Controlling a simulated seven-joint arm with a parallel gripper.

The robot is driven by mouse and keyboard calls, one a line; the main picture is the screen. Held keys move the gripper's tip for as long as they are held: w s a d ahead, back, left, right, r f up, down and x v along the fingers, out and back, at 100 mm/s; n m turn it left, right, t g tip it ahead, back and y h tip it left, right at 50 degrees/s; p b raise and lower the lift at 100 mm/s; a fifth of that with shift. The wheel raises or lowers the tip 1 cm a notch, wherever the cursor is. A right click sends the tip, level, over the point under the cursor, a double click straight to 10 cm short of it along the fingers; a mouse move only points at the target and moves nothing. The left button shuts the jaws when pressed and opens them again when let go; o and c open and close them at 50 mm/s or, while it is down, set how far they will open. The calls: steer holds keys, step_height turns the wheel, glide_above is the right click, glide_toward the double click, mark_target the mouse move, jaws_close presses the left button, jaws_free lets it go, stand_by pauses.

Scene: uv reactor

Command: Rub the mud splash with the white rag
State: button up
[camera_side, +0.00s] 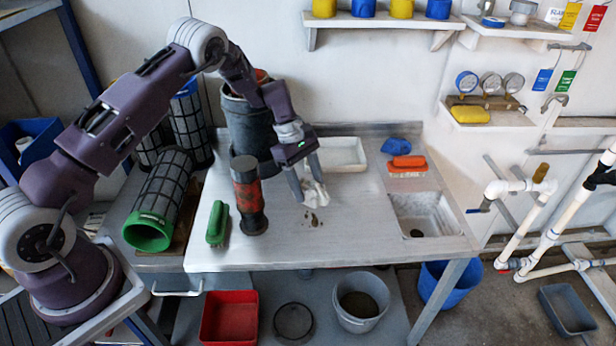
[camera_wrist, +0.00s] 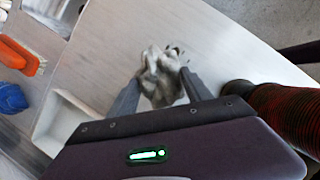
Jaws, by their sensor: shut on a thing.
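My gripper (camera_side: 310,196) is shut on the white rag (camera_side: 316,192), low over the middle of the metal table. In the wrist view the rag (camera_wrist: 161,78) is crumpled, with grey smudges, between the two fingers of my gripper (camera_wrist: 160,92). The mud splash (camera_side: 313,219) is a small group of dark spots on the table, just in front of the rag in the side view. In the wrist view a few of the spots (camera_wrist: 177,49) show right at the rag's edge. I cannot tell whether the rag touches the spots or the table.
A red and black cylinder (camera_side: 248,196) stands close to the left of my gripper, with a green-handled brush (camera_side: 217,223) beside it. A white tray (camera_side: 343,154) lies behind. An orange brush (camera_side: 407,164) and a sink (camera_side: 425,214) are at right. The table's front middle is clear.

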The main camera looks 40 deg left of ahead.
mark_target(313, 231)
step_height(313, 231, down, 4)
steer(key=shift+f, duration=0.15)
steer(key=shift+s+d+f, duration=0.15)
steer(key=shift+d+f, duration=0.05)
steer(key=shift+f, duration=0.05)
steer(key=shift+c, duration=0.6)
steer(key=shift+s+d+f, duration=0.1)
steer(key=shift+s+d, duration=2.3)
steer(key=shift+s, duration=0.05)
steer(key=shift+w+a, duration=2.65)
steer(key=shift+r, duration=4.1)
